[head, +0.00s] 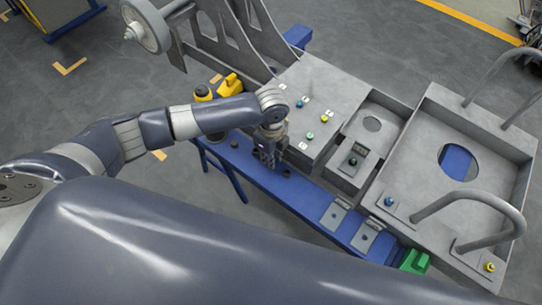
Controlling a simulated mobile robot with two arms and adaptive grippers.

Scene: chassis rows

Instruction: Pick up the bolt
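My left arm comes in from the left, and its dark gripper (271,160) points down over the blue bench (312,190), beside the grey chassis plate (315,84). Its fingertips are too small to tell whether they are open or hold anything. Several small coloured bolts show: a blue one (299,103), a yellow one (323,119) and a green one (310,135) on the plate, to the right of the gripper. A dark teal bolt (353,162) sits further right, with another blue bolt (389,201) and a yellow bolt (489,266) on the tray-like chassis part. My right gripper is out of view.
A grey frame with a wheel (147,24) stands at the back left. A yellow tool (230,85) lies behind my forearm. Bent grey handles (480,195) rise from the right chassis part (420,150). A green block (415,262) sits at the bench's lower right.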

